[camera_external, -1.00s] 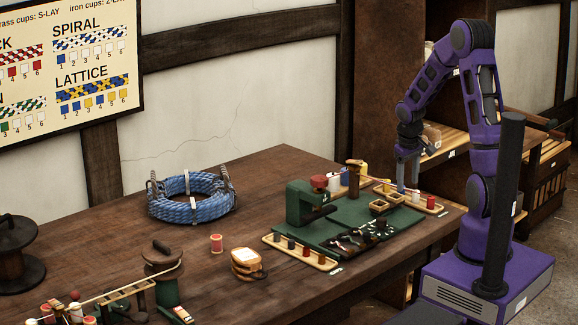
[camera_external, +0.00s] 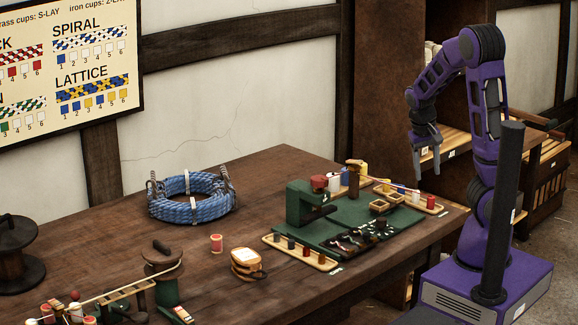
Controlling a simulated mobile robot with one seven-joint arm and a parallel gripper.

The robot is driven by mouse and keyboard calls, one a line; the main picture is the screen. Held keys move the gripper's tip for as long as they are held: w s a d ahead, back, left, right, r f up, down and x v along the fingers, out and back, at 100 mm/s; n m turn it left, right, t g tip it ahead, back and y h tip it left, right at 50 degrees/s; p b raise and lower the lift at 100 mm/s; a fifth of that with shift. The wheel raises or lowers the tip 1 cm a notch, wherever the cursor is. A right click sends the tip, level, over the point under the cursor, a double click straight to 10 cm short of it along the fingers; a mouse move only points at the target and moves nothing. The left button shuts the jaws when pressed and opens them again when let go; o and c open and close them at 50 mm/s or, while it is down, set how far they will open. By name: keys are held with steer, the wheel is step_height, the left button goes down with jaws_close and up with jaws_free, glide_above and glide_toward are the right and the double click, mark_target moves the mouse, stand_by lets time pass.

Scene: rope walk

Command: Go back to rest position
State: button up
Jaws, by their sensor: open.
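My gripper (camera_external: 427,172) hangs from my purple arm, fingers pointing down, at the right side of the wooden table (camera_external: 205,278). It is open and I see nothing between its fingers. It stands in the air above or just beyond the table's right end, over the wooden trays in the picture; the exact gap cannot be told. The arm is folded, with its elbow raised high above my base.
A green mat (camera_external: 345,212) carries a green machine (camera_external: 300,203), trays and small spools. A blue rope coil (camera_external: 190,208) lies further left. Wooden shelves (camera_external: 455,140) stand behind my arm.

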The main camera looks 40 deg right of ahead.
steer(key=w+d+r+m+t+y+p, duration=0.1)
steer(key=w+d+r+m+t+y, duration=0.1)
steer(key=w+d+r+m+t, duration=0.5)
steer(key=s+a+r+n+y+p, duration=0.1)
steer(key=s+a+r+n, duration=0.3)
steer(key=a, duration=0.3)
steer(key=s+a+r+n+y, duration=0.1)
steer(key=s+a+r+n, duration=0.1)
steer(key=a+r+n, duration=0.35)
steer(key=s+a+n+g+h+p, duration=0.1)
steer(key=s+a+n, duration=0.2)
steer(key=s+a, duration=0.6)
steer(key=a, duration=0.3)
steer(key=shift+f+n+g, duration=0.3)
steer(key=shift+f+n, duration=0.05)
steer(key=shift+w, duration=0.1)
stand_by(0.5)
